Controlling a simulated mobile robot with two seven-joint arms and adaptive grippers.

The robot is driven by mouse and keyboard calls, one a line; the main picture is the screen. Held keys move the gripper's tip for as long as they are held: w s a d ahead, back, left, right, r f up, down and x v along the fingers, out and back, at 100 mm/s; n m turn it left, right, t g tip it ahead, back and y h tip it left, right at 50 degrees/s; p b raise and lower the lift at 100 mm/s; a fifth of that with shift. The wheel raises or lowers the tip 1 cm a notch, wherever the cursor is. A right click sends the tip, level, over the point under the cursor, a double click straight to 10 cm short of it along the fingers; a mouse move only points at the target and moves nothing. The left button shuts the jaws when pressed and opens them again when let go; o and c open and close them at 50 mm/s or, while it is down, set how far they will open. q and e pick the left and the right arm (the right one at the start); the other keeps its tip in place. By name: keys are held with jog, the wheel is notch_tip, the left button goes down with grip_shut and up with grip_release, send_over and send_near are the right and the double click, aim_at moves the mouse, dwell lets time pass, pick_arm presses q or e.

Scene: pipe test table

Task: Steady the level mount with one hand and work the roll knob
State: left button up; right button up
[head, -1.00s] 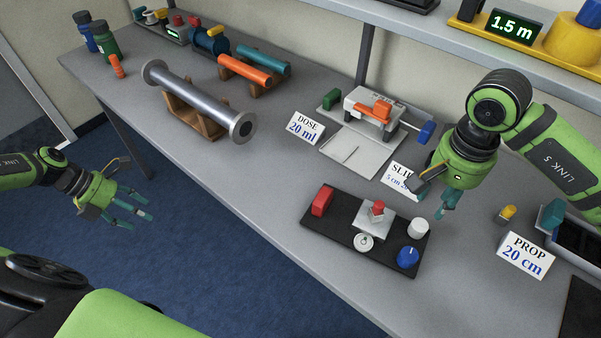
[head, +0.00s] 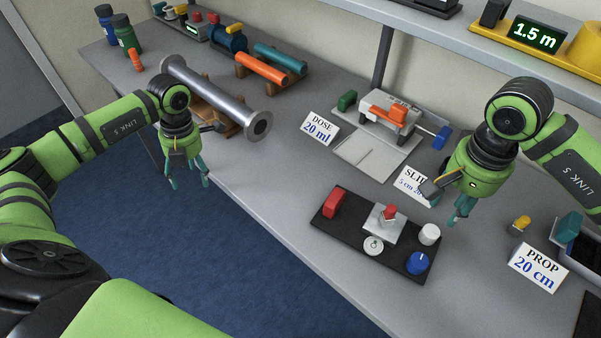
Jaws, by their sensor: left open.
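The level mount (head: 340,222) is a black base plate on the near part of the table. It carries a red block (head: 333,203), a grey metal plate (head: 384,224) with a red piece on top, a round bubble level (head: 373,246), a white knob (head: 429,234) and a blue knob (head: 418,263). I cannot tell which knob is the roll knob. My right gripper (head: 458,218) hangs just right of and above the white knob, apart from it; its finger gap is unclear. My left gripper (head: 190,184) is open and empty, in front of the table's front edge, far left of the mount.
Signs reading DOSE (head: 320,128), SLIP (head: 412,183) and PROP (head: 538,267) stand around the mount. A grey pipe (head: 215,97) on wooden supports lies behind my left gripper. Bare table (head: 270,185) lies left of the mount. A shelf runs above the back.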

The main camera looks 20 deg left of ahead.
pick_arm(q)
jog(key=shift+m+t+h, duration=0.4)
jog(key=shift+h, duration=0.1)
jog(key=w+d, duration=0.2)
jog(key=d, duration=0.4)
jog(key=w+d+r, duration=0.1)
jog(key=w+d, duration=0.1)
jog(key=d, duration=0.4)
jog(key=w+d+r, duration=0.1)
jog(key=w+d, duration=0.1)
jog(key=d, duration=0.4)
jog(key=shift+w+d+r, duration=0.15)
jog(key=shift+w+d, duration=0.05)
jog(key=shift+w, duration=0.1)
notch_tip(320, 180, up, 5)
jog(key=m, duration=0.2)
send_over(333, 194)
jog(key=shift+w+a+t+y, duration=0.2)
jog(key=shift+t+y, duration=0.1)
jog(key=shift+y, duration=0.1)
jog(key=shift+s+d, duration=0.1)
jog(key=shift+d, duration=0.15)
jog(key=shift+f, duration=3.4)
